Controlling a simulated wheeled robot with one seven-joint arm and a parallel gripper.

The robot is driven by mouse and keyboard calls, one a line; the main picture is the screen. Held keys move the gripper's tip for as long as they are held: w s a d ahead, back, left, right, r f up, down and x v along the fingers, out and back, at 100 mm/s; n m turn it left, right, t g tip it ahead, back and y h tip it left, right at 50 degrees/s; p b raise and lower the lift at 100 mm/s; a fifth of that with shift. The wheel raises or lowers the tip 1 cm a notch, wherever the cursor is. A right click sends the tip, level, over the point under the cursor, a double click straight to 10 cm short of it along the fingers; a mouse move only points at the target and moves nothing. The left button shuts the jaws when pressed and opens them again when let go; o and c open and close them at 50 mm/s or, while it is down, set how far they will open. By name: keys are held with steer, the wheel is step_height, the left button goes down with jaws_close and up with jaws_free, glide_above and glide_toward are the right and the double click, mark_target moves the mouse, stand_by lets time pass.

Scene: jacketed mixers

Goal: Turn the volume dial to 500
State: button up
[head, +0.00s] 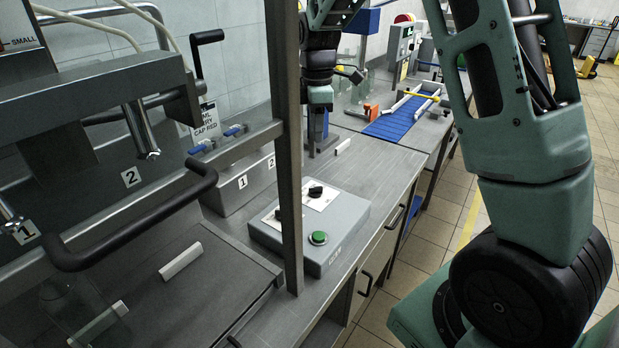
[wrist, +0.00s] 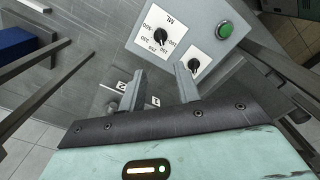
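The volume dial (wrist: 161,37) is a black knob on a white plate marked ML, with numbers around it including 500. The numbers are small, and I cannot tell which one the knob points to. The dial also shows in the head view (head: 315,192), on top of a grey control box (head: 345,215). My gripper (wrist: 159,69) is open and empty in the wrist view. Its two grey fingers are apart, with the dial beyond their tips. In the head view the end of my arm is partly hidden by an upright post.
A second, smaller black dial (wrist: 194,66) and a green button (wrist: 224,30) sit on the same box. An upright metal post (head: 288,130) stands in front of the box in the head view.

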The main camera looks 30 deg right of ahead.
mark_target(316, 187)
step_height(316, 187, down, 17)
steer(key=p, duration=0.2)
steer(key=shift+s+p, duration=0.1)
steer(key=shift+p, duration=0.25)
jaws_close()
